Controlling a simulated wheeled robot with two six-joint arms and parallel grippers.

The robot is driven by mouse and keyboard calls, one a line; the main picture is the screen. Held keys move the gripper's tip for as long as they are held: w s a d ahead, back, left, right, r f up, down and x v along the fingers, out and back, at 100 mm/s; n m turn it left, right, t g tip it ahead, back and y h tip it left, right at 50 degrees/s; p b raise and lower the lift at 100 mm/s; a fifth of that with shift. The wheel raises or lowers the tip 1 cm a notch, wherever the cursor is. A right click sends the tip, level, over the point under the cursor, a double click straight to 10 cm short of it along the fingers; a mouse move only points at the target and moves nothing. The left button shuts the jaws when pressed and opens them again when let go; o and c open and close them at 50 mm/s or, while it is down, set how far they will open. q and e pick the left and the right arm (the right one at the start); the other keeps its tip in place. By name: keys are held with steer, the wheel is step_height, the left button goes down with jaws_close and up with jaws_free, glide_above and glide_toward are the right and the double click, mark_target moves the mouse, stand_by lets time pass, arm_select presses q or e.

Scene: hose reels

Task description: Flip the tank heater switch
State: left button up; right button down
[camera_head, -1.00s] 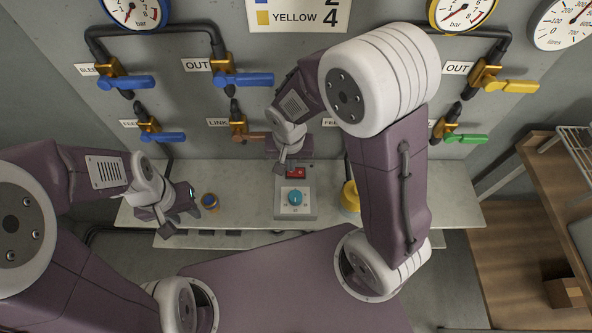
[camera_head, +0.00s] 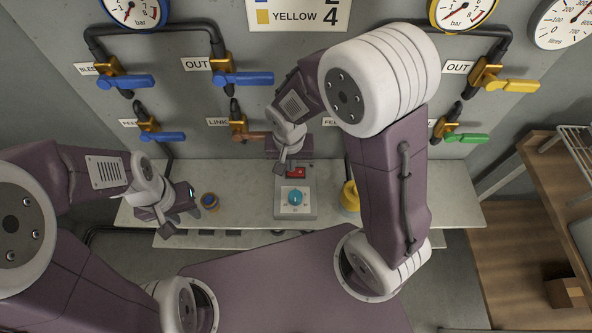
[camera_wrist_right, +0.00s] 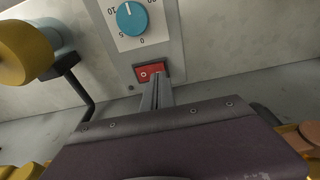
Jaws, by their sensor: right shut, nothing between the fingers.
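The tank heater's red rocker switch (camera_head: 297,172) sits at the far end of a grey control box (camera_head: 308,208) on the shelf, beyond a blue dial (camera_head: 295,198). In the right wrist view the red switch (camera_wrist_right: 151,72) is just beyond my right gripper's (camera_wrist_right: 157,84) shut fingertips, which overlap its near edge; I cannot tell whether they touch it. My right gripper (camera_head: 281,168) is shut and empty. The dial (camera_wrist_right: 132,18) shows above the switch. My left gripper (camera_head: 182,218) is over the left part of the shelf, away from the box; its finger opening is unclear.
A small blue-and-orange fitting (camera_head: 209,201) stands right of my left gripper. A yellow object (camera_head: 349,197) stands right of the box. Pipes with coloured valve handles, such as the blue one (camera_head: 245,78), line the wall behind. The shelf (camera_head: 250,178) has bare room around the box.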

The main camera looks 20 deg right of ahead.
steer(key=shift+f+b, duration=0.6)
steer(key=shift+f, duration=0.15)
steer(key=shift+r, duration=0.1)
step_height(320, 180, up, 7)
steer(key=p, duration=0.6)
steer(key=shift+p, duration=0.3)
